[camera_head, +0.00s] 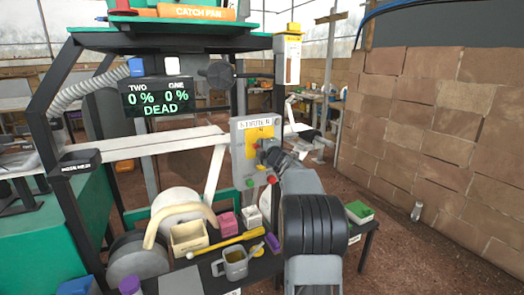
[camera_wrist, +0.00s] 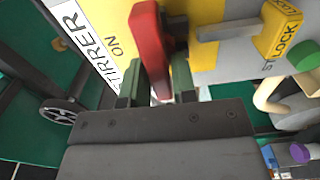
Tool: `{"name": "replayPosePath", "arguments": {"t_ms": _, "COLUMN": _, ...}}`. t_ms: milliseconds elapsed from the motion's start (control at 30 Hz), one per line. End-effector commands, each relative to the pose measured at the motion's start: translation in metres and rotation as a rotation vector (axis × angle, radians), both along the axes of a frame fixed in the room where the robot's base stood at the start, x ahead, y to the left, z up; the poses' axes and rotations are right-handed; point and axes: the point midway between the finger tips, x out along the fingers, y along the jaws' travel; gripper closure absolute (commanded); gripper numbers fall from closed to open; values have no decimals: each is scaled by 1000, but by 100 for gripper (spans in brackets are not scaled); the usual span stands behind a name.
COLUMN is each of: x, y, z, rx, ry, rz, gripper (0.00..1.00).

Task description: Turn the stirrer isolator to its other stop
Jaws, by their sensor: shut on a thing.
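The stirrer isolator is on a grey panel (camera_head: 239,140) with a yellow plate (camera_head: 251,147) and a label that reads STIRRER. In the wrist view its red handle (camera_wrist: 149,42) stands between the two green-padded fingers of my gripper (camera_wrist: 158,84), which is shut on it. A yellow lock piece (camera_wrist: 279,28) marked LOCK sits to the right. In the head view my gripper (camera_head: 264,152) is at the panel's front and hides most of the handle.
A dark display (camera_head: 158,97) reads TWO 0 %, ONE 0 % and DEAD. Below the panel, a shelf holds a grey mug (camera_head: 232,263), a cream bin (camera_head: 188,239), a pink box (camera_head: 229,223) and a yellow tool (camera_head: 216,244). A brick wall (camera_head: 440,130) stands at right.

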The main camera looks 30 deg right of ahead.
Motion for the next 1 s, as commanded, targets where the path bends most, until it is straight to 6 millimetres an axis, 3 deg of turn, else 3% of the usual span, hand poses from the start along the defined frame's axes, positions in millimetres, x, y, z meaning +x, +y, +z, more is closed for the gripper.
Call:
{"name": "replayPosePath", "arguments": {"t_ms": 633, "x": 0, "y": 0, "z": -1, "rx": -43, "ry": 7, "rz": 1, "gripper": 98}}
{"name": "replayPosePath", "arguments": {"t_ms": 667, "x": 0, "y": 0, "z": -1, "rx": -43, "ry": 7, "rz": 1, "gripper": 73}}
{"name": "replayPosePath", "arguments": {"t_ms": 833, "x": 0, "y": 0, "z": -1, "rx": -42, "ry": 7, "rz": 0, "gripper": 56}}
{"name": "replayPosePath", "arguments": {"t_ms": 1000, "x": 0, "y": 0, "z": -1, "rx": -41, "ry": 7, "rz": 0, "gripper": 55}}
